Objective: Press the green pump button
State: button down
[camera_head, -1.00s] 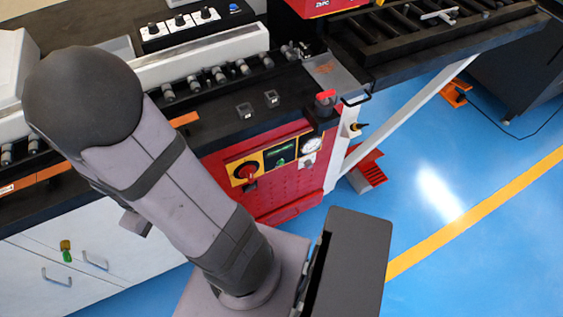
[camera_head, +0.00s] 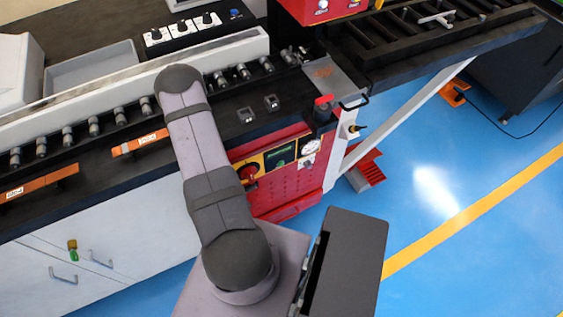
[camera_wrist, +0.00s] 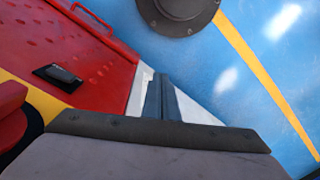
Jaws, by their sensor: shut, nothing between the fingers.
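No green pump button can be made out in either view. The red machine cabinet (camera_head: 292,188) carries a control panel with a green-lit display (camera_head: 280,155), a round white gauge (camera_head: 310,147) and a red rotary switch (camera_head: 249,175) on yellow. My arm stands left of this panel and covers part of it in the head view, where my gripper is hidden. In the wrist view my gripper (camera_wrist: 161,92) is shut and empty. It points past the red cabinet face (camera_wrist: 95,75); a red knob (camera_wrist: 10,112) shows at the left edge.
A red-topped knob (camera_head: 323,101) stands on the bench corner above the panel. A black open-fronted box (camera_head: 350,262) stands near my base. White cabinets (camera_head: 105,240) are at left.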

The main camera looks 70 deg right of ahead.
aim_at(281, 164)
jog(key=s+d+f+m+t+h+p, duration=0.2)
jog(key=d+t+h, duration=0.1)
jog(key=d, duration=0.2)
jog(key=s+d+f+m+t+h+p, duration=0.1)
jog(key=s+d+m+t+h, duration=0.15)
jog(key=d, duration=0.35)
jog(key=s+d+r+m+g+h+p, duration=0.1)
jog(key=s+r+m+g+h, duration=0.1)
jog(key=s+r+h, duration=0.2)
jog(key=s+d+r+m+g+h+p, duration=0.1)
jog(key=s+r+m+g+h, duration=0.2)
jog(key=s+h, duration=0.3)
jog(key=s+r, duration=0.1)
jog(key=s, duration=0.4)
jog(key=shift+s+r, duration=0.3)
jog(key=shift+r, duration=0.05)
jog(key=shift+w+d+f, duration=0.1)
jog(key=shift+w+d, duration=0.1)
jog(key=w+d+b, duration=0.3)
jog(key=w+d, duration=0.2)
jog(key=w, duration=0.1)
jog(key=shift+d+b, duration=0.4)
jog(key=shift+d, duration=0.1)
dwell(1.2)
